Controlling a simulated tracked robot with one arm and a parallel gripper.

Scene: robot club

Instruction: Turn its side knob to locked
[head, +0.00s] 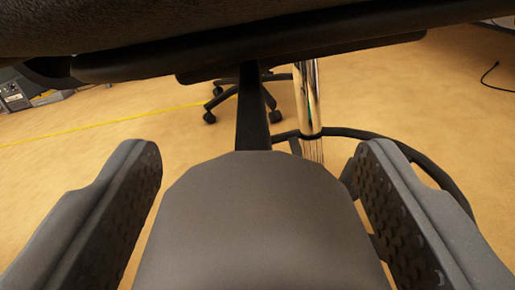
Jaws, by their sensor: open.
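A broad, flat grey paddle-shaped knob (262,220) on a black stem (252,110) fills the lower middle of the head view. The stem runs away from me to the underside of a dark chair seat (200,25) across the top. My gripper (258,165) is open, with one finger to the left of the knob and one to the right. Floor shows between the left finger and the knob, and a gap shows on the right near the fingertip. I see no lock marking on the knob, so its setting cannot be told.
The chair's chrome column (308,95) stands beyond the knob, with a black foot ring (430,165) around it, partly behind my right finger. Another wheeled base (210,115) stands farther back. A yellow floor line (110,123), grey equipment (15,95) and a cable (490,75) lie beyond.

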